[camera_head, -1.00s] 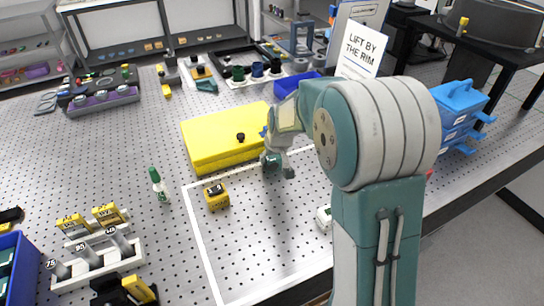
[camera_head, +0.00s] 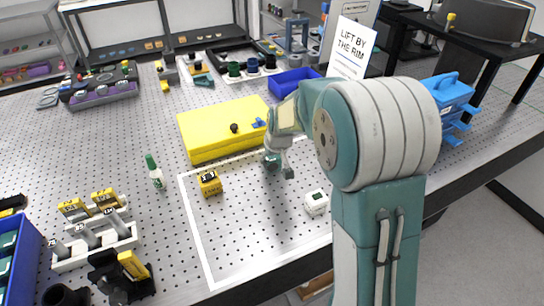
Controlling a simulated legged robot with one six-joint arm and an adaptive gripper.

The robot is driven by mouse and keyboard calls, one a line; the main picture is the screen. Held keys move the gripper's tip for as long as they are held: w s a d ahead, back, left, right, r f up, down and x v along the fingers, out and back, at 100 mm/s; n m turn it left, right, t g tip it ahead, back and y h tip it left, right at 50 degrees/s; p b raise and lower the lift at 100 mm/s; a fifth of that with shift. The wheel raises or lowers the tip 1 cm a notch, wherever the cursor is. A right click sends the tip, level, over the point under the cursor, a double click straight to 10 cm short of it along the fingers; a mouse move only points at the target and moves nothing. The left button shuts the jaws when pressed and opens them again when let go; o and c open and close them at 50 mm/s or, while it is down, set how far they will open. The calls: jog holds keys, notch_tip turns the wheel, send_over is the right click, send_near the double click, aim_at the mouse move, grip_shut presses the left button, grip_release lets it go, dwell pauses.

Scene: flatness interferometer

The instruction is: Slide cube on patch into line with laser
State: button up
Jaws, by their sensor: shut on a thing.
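A yellow cube (camera_head: 209,184) with a dark-marked top face stands just inside the left side of a white-outlined patch (camera_head: 195,232) on the perforated table. A white cube (camera_head: 316,203) with a dark green top mark stands farther right on the patch, close to my arm. My gripper (camera_head: 279,168) points down over the back of the patch, between the two cubes and beyond them, apart from both. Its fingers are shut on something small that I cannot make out. I cannot identify the laser, and no beam shows.
A large yellow box (camera_head: 215,140) with a black knob stands behind the patch, close to my gripper. The patch's front middle is clear.

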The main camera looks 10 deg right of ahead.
jog(key=o, duration=1.4)
jog(key=shift+s+a+f, duration=0.1)
jog(key=shift+a+f, duration=0.05)
jog(key=shift+f, duration=0.05)
jog(key=shift+r, duration=0.1)
jog(key=shift+r, duration=0.1)
jog(key=shift+r, duration=0.25)
jog(key=v, duration=1.1)
jog(key=shift+r, duration=0.1)
